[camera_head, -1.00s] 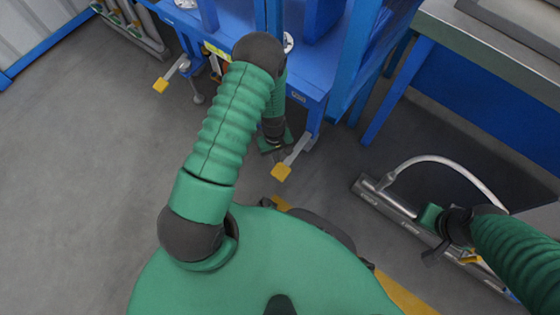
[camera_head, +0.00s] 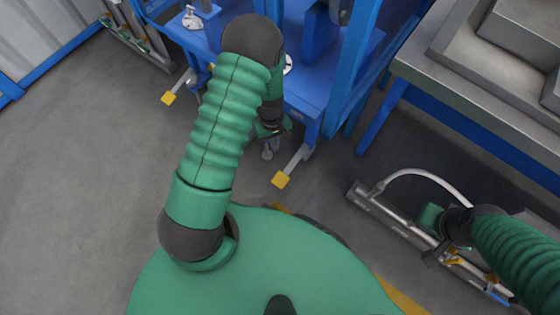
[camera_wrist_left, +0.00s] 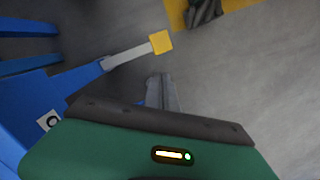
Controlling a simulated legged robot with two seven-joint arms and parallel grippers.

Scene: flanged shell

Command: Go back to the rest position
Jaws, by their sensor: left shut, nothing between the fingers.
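My left gripper (camera_head: 271,130) hangs at the end of the green left arm, beside the front edge of the blue workstation, and is shut and empty. In the left wrist view, my gripper's green and dark housing (camera_wrist_left: 160,130) fills the bottom. The left fingertips are small and partly hidden in the head view. My right gripper (camera_head: 433,257) is at the lower right, above the metal floor rail in the picture. Its dark fingers are too small to tell whether they are open.
The blue workstation (camera_head: 308,95) stands close to my left gripper. A yellow-tipped pedal (camera_head: 281,180) sticks out from it; its yellow end also shows in the left wrist view (camera_wrist_left: 161,42). A grey bench (camera_head: 470,100) stands at right. The floor rail (camera_head: 385,212) has a curved handle. Open floor lies left.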

